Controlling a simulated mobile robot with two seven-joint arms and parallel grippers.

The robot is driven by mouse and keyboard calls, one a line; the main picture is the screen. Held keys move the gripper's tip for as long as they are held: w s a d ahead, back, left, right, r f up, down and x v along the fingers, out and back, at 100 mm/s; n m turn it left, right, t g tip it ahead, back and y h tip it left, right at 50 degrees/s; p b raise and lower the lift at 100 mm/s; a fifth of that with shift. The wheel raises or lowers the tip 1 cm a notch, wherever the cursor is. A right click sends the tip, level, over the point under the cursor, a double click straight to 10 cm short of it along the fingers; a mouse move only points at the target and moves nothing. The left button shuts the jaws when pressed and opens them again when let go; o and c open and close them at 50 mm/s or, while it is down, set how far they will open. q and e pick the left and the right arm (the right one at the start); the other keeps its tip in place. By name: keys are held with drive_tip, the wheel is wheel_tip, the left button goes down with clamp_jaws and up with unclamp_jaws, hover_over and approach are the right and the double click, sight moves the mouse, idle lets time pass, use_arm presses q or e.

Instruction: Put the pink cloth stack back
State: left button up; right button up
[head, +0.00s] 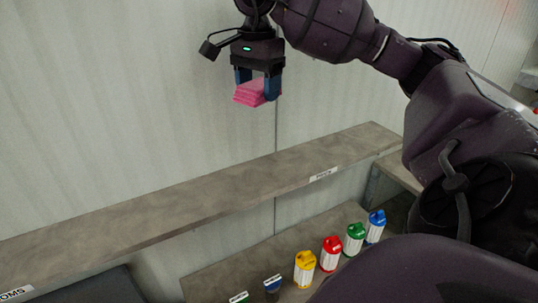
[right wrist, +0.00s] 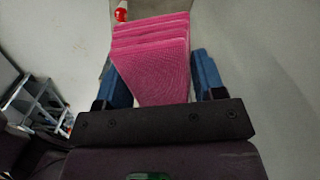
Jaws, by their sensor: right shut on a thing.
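The pink cloth stack (head: 250,93) is held in my right gripper (head: 258,88), in the air above the upper shelf (head: 225,190). In the right wrist view the pink cloth stack (right wrist: 155,60) shows as several folded layers between the two blue fingers of my right gripper (right wrist: 158,85). My right gripper is shut on it. The upper shelf is bare and bears small labels on its front edge, one of them near its right part (head: 323,174). My left gripper is not in view.
On the lower shelf (head: 240,268) stand a yellow-topped bottle (head: 305,269), a red one (head: 331,254), a green one (head: 354,238) and a blue one (head: 376,226). A pale ribbed wall (head: 130,90) rises behind the shelves. A stepladder (right wrist: 38,105) shows at the left of the right wrist view.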

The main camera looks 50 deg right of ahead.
sight(261, 175)
drive_tip(key=shift+d+f, duration=0.1)
drive_tip(key=shift+f, duration=0.2)
wheel_tip(261, 175, down, 19)
drive_tip(key=shift+f, duration=0.15)
idle(0.3)
drive_tip(key=shift+f+b, duration=0.2)
drive_tip(key=shift+b, duration=0.1)
drive_tip(key=o, duration=0.9)
drive_tip(key=shift+r, duration=0.25)
wheel_tip(261, 175, up, 12)
